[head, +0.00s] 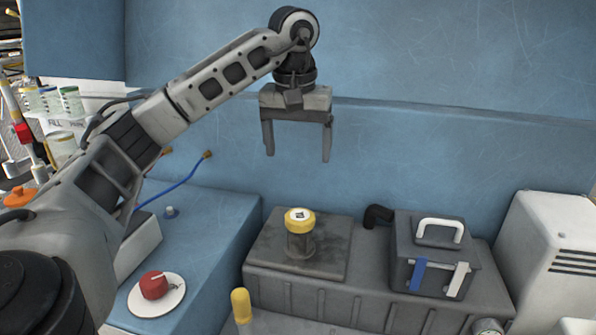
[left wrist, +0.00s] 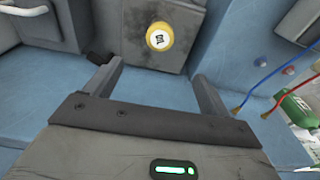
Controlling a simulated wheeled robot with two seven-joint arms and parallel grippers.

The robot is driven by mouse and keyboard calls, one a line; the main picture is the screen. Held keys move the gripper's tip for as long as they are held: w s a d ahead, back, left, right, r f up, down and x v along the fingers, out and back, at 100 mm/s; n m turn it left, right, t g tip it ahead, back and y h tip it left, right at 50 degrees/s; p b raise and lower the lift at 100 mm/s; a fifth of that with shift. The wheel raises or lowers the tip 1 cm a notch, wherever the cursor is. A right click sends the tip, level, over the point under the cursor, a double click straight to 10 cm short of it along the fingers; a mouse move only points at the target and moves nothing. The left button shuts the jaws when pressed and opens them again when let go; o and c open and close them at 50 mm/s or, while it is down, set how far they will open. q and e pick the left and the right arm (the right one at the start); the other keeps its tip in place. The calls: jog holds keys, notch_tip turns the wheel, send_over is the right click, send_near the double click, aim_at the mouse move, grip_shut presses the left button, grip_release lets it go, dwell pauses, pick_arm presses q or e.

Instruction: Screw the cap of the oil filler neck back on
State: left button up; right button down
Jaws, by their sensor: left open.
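The yellow cap (head: 300,219) sits on top of the dark oil filler neck (head: 300,245), which stands upright on a grey plate. The cap has a white top with a dark mark. I cannot tell whether it is threaded on. My left gripper (head: 298,156) points down above the neck, open and empty, well clear of the cap. In the left wrist view the cap (left wrist: 159,37) shows beyond my left gripper's spread fingers (left wrist: 150,85). My right gripper is not in view.
A grey box with a white handle (head: 437,232) stands right of the neck, beside a black elbow pipe (head: 378,215). Blue wall panels rise behind. A yellow-topped post (head: 241,305) stands in front.

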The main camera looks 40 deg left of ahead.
aim_at(300, 215)
pick_arm(q)
jog(key=f, duration=0.5)
jog(key=w+f, duration=0.1)
jog(key=f, duration=0.4)
jog(key=a+f, duration=0.1)
jog(key=f, duration=0.4)
jog(key=shift+w+f+p, duration=0.3)
jog(key=shift+c, duration=0.2)
jog(key=c, duration=1)
jog(key=shift+m, duration=1.3)
jog(key=o, duration=1.4)
jog(key=shift+c, duration=0.2)
jog(key=shift+r, duration=0.1)
jog(key=shift+r+p, duration=2.5)
jog(key=shift+r, duration=0.45)
